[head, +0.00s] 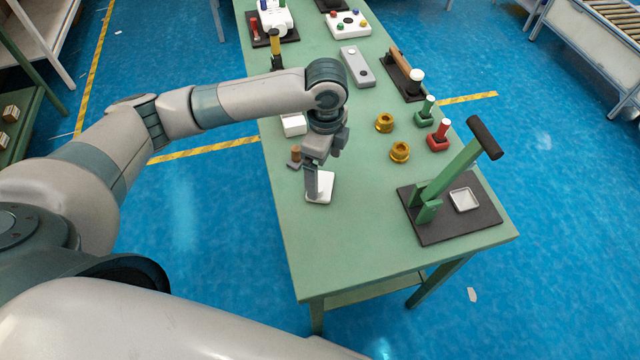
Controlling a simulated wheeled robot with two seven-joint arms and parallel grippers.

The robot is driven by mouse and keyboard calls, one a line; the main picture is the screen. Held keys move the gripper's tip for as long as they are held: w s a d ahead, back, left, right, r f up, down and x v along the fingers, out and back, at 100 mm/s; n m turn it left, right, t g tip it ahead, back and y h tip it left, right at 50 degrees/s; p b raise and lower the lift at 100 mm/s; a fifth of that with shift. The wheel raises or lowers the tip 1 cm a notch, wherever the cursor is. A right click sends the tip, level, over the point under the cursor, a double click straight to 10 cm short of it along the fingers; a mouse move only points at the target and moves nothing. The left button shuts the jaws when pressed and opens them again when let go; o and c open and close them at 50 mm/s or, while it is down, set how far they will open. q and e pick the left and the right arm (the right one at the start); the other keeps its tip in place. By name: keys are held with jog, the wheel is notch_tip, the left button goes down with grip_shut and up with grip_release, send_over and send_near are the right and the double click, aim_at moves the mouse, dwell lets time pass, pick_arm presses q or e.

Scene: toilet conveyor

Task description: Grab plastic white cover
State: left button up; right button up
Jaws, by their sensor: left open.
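A flat white square piece, which looks like the plastic white cover (327,188), lies on the green table near its left edge. My left gripper (315,184) points down right over it, with its fingers at the cover's left part. The gripper is open, and its fingers hide some of the cover. I cannot tell whether the fingertips touch it. My right gripper is not in view.
A black-based press with a green lever (450,175) and a square whitish tray (464,200) stands at the right. Two brass rings (400,152) and red and green stamp-like pieces (438,136) stand behind. A white box (293,124) is near my wrist. The table's front (370,255) is clear.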

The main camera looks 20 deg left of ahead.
aim_at(323, 185)
pick_arm(q)
jog(key=shift+f+p, duration=0.4)
notch_tip(323, 185, down, 4)
jog(key=shift+a+r+p, duration=0.1)
jog(key=shift+p, duration=0.7)
jog(key=shift+f, duration=0.3)
jog(key=c, duration=1.2)
